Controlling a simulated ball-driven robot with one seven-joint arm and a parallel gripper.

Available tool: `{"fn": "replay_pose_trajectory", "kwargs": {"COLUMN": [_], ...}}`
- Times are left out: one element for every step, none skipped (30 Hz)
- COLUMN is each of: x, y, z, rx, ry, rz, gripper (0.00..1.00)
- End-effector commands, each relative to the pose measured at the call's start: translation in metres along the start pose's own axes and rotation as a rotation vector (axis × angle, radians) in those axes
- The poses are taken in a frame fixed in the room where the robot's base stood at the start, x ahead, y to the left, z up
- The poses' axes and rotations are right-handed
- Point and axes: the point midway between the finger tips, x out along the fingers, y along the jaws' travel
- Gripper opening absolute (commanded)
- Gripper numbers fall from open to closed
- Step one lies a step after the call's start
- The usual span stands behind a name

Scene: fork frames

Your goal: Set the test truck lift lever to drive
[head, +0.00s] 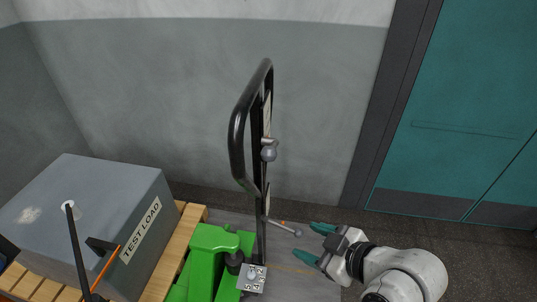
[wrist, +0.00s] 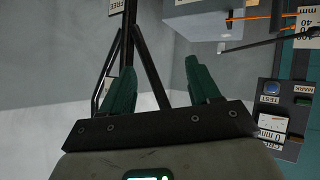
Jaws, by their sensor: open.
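The green test truck (head: 210,262) has an upright black loop handle (head: 239,140). A grey round-ended knob (head: 268,153) sits on the handle's post. Lower down, a thin grey lever (head: 282,227) with a ball tip sticks out to the right from the post. I cannot tell for sure which of these is the lift lever. My gripper (head: 313,243) is open and empty, just right of the thin lever's ball tip, with a small gap showing. In the wrist view my open teal fingers (wrist: 158,72) point towards black bars (wrist: 127,45); the thin lever is not clearly seen there.
A grey block marked TEST LOAD (head: 95,215) stands on a wooden pallet (head: 160,275) at left. A grey wall is behind the truck and a teal door (head: 460,110) is at right. The wrist view shows a panel with a blue TEST button (wrist: 271,88) and a gauge (wrist: 271,124).

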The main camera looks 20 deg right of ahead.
Motion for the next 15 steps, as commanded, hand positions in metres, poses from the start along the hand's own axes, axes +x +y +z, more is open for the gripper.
{"fn": "replay_pose_trajectory", "kwargs": {"x": [-0.002,-0.006,-0.011,-0.015,-0.019,-0.025,-0.028,-0.032,-0.035,-0.036,-0.037,-0.036,-0.035,-0.032,-0.029], "y": [0.014,0.021,0.029,0.034,0.039,0.044,0.047,0.049,0.051,0.053,0.053,0.054,0.055,0.055,0.055], "z": [-0.031,-0.049,-0.069,-0.083,-0.094,-0.107,-0.115,-0.121,-0.127,-0.131,-0.133,-0.136,-0.137,-0.138,-0.139], "rx": [-0.082,-0.130,-0.186,-0.224,-0.257,-0.293,-0.315,-0.333,-0.351,-0.361,-0.368,-0.373,-0.374,-0.375,-0.374], "ry": [0.123,0.190,0.265,0.316,0.359,0.407,0.435,0.458,0.481,0.493,0.501,0.508,0.510,0.510,0.510], "rz": [0.046,0.074,0.110,0.138,0.164,0.196,0.216,0.233,0.251,0.260,0.266,0.271,0.272,0.272,0.271], "gripper": [0.61,0.61,0.61,0.61,0.61,0.61,0.61,0.61,0.61,0.61,0.61,0.61,0.61,0.61,0.61]}}
